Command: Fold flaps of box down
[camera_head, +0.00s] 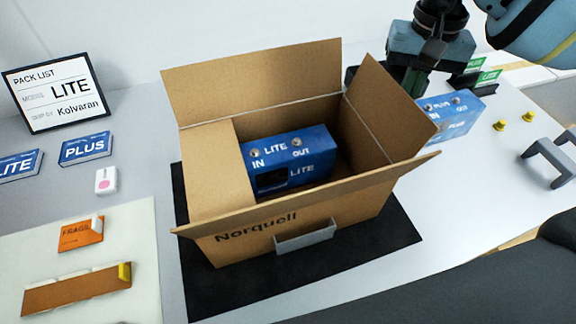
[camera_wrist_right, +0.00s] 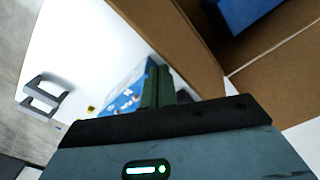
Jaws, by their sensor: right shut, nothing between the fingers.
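The open cardboard box (camera_head: 350,213) stands on a black mat with a blue LITE analyser (camera_head: 290,160) inside. The box's left flap (camera_head: 216,172) lies folded inward over the opening. The back flap (camera_head: 255,80) stands up, leaning back. The right flap (camera_head: 388,105) stands up, leaning outward. The front flap (camera_head: 310,200) sticks outward toward me. My right gripper (camera_head: 412,82) is just beyond the right flap, partly hidden by it. Its fingers are shut and empty in the right wrist view (camera_wrist_right: 160,86), beside a cardboard flap (camera_wrist_right: 180,45). My left gripper is out of view.
A blue PLUS analyser (camera_head: 450,117) stands right of the box, close to my right gripper. A pack list sign (camera_head: 60,90), label cards and an orange FRAGILE sticker (camera_head: 80,234) are at left. The black mat (camera_head: 205,295) has bare room in front.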

